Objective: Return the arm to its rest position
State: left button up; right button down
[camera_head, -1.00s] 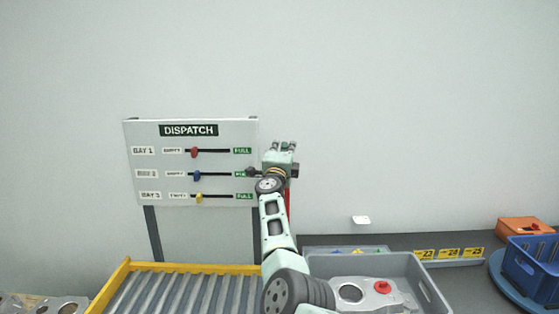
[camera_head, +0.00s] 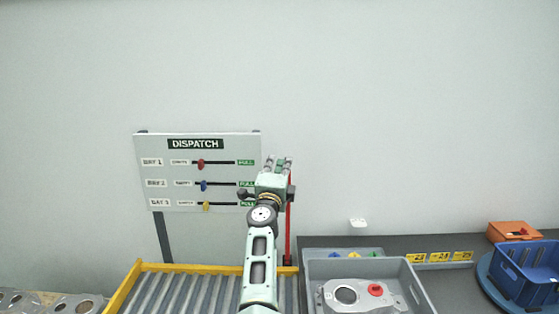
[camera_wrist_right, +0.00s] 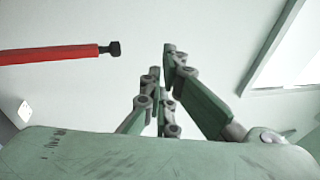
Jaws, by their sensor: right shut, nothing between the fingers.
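My right gripper (camera_head: 279,162) is raised in front of the right edge of the dispatch board (camera_head: 222,144) in the head view. My left gripper is in neither view.
A red pole (camera_head: 288,230) stands close to the right of my arm; it also shows in the wrist view (camera_wrist_right: 50,55). Below are a yellow-framed roller conveyor (camera_head: 132,283) and a grey crate (camera_head: 423,298) holding a casting (camera_head: 388,303). A blue bin (camera_head: 535,285) stands far right.

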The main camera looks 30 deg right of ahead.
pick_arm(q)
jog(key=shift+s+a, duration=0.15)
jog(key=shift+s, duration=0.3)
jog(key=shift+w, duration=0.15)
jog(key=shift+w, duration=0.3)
